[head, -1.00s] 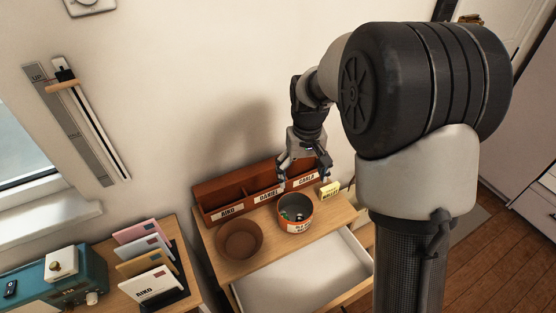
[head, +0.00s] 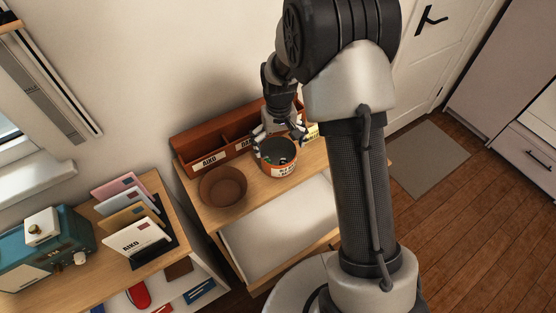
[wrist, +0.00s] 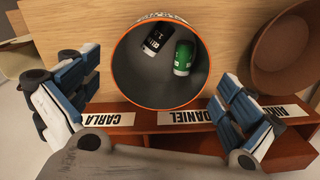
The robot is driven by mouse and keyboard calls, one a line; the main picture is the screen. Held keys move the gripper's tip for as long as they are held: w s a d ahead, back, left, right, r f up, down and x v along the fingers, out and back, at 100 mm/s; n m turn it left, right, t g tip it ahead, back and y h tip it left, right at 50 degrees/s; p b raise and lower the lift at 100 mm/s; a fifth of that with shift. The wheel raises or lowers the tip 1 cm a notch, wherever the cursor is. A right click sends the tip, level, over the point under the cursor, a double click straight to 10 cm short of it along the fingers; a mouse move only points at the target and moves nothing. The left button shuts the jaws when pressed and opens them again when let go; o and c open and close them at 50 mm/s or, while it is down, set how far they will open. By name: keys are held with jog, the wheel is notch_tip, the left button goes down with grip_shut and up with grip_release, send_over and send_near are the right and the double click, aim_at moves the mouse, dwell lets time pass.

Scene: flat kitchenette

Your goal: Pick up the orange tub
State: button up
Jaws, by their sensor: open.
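The orange tub (head: 279,168) stands upright on the wooden cabinet top, in front of the letter tray. It has an orange rim and a white label on its front. In the wrist view its round mouth (wrist: 123,83) faces the camera, with a black battery-like item (wrist: 158,38) and a green one (wrist: 184,57) inside. My gripper (head: 278,134) is open above the tub's back edge. In the wrist view the two blue-padded fingers (wrist: 155,101) are spread wide, one on each side of the tub's near part. I cannot tell whether they touch it.
A brown bowl (head: 222,187) sits left of the tub. The reddish-brown tray (head: 192,144) with name labels runs along the wall behind. The cabinet drawer (head: 285,225) is open in front. A letter rack (head: 136,231) and teal radio (head: 45,250) stand at left.

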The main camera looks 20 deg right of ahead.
jog(key=b, duration=0.2)
send_over(278, 163)
notch_tip(278, 163, down, 5)
jog(key=shift+f, duration=0.1)
jog(key=shift+c, duration=0.5)
jog(key=c, duration=0.8)
